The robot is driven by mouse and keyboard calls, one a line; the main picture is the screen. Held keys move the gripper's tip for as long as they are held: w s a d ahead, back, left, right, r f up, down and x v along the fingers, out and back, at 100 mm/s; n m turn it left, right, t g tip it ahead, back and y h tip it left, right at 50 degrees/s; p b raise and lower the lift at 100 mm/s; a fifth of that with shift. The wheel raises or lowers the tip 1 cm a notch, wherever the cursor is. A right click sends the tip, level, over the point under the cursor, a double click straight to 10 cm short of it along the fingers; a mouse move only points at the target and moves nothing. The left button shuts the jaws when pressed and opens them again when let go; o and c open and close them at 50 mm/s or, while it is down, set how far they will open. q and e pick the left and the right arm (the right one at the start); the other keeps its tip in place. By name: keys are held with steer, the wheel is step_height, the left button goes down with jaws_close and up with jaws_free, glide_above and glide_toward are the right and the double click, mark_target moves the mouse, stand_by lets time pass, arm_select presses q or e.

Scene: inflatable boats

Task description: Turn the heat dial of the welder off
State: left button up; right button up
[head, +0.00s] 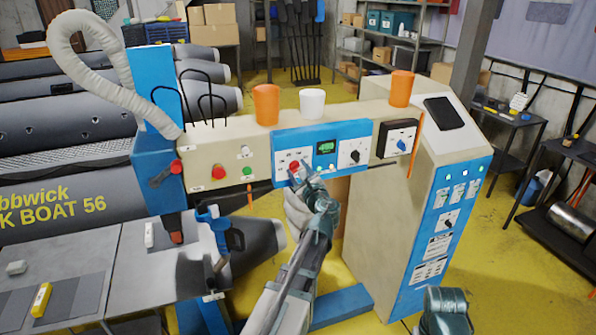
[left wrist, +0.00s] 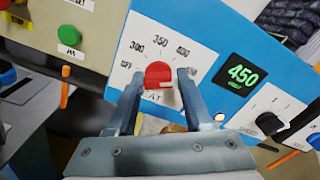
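The heat dial (left wrist: 159,75) is a red knob on the blue panel of the welder (head: 345,130), in the middle of its beige beam. In the left wrist view, OFF is printed to the dial's left and rising numbers run around it. A pale mark shows on its lower right side. The green display (left wrist: 241,75) reads 450. My left gripper (left wrist: 160,88) is open, with one finger on each side of the dial and narrow gaps. In the head view, my left gripper (head: 296,177) partly covers the dial (head: 294,167).
A black dial (head: 355,156) and a blue one (head: 402,145) sit further right on the beam. A red button (head: 218,172) and a green button (head: 247,171) are on the left. Orange and white cups stand on top. A tall control cabinet (head: 395,215) stands right.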

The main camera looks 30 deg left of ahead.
arm_select(q)
jaws_close()
